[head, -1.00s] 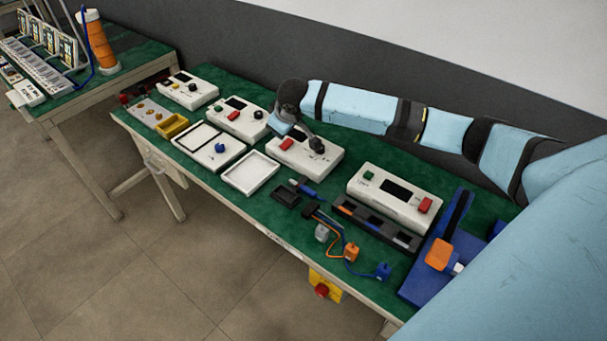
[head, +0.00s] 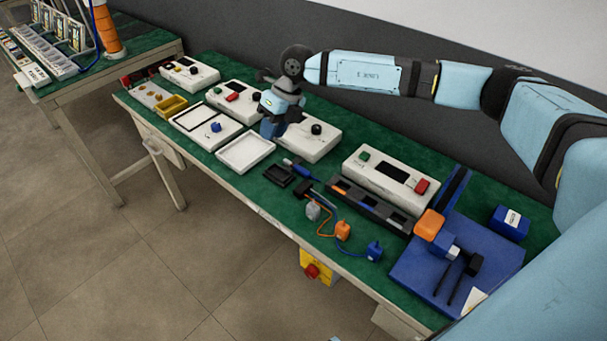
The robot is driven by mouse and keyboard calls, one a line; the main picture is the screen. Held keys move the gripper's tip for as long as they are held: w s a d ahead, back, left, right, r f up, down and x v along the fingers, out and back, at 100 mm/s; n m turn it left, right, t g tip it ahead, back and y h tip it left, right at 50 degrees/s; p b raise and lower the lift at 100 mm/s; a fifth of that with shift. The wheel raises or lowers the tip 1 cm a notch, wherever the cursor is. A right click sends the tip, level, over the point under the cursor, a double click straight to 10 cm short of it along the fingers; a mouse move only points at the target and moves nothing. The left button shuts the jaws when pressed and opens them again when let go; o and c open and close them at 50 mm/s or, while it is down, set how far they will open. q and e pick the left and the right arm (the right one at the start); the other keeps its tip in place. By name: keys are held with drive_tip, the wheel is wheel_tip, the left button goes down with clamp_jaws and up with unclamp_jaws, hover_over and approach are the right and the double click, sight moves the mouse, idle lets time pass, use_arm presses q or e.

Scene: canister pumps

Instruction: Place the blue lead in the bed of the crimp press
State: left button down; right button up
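The blue lead's plug (head: 375,251) lies on the green bench top near the front edge, left of a blue press-like fixture. Its cable runs left beside an orange lead (head: 342,231) toward a black connector. The fixture, which looks like the crimp press (head: 415,276), has a flat blue base, an orange-topped part and dark prongs; I cannot make out its bed clearly. My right gripper (head: 270,128) is over the middle of the bench, at a white instrument box, well left of and apart from the blue lead. Its fingers are too small and dark to read. My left gripper is not visible.
White instrument boxes (head: 390,172) line the back of the bench. A white tray (head: 246,151), a small black tray (head: 278,176) and a long dark rack (head: 368,206) lie in front. A blue box (head: 510,222) stands behind the fixture. My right arm spans the back.

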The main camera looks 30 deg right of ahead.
drive_tip(key=d+f+h, duration=0.1)
drive_tip(key=d+h, duration=0.4)
drive_tip(key=d, duration=0.2)
hover_over(298, 167)
drive_tip(key=shift+n+g, duration=0.3)
drive_tip(key=f, duration=0.8)
drive_tip(key=shift+s+d+f+b, duration=0.25)
drive_tip(key=shift+s+f+b, duration=0.1)
drive_tip(key=shift+b, duration=0.05)
drive_tip(key=shift+w+a+f, duration=0.1)
drive_tip(key=shift+w+f, duration=0.1)
drive_tip(key=shift+f, duration=1.15)
drive_tip(key=shift+w+a+f, duration=0.1)
drive_tip(key=shift+w+f, duration=0.1)
drive_tip(key=shift+f, duration=1.15)
clamp_jaws()
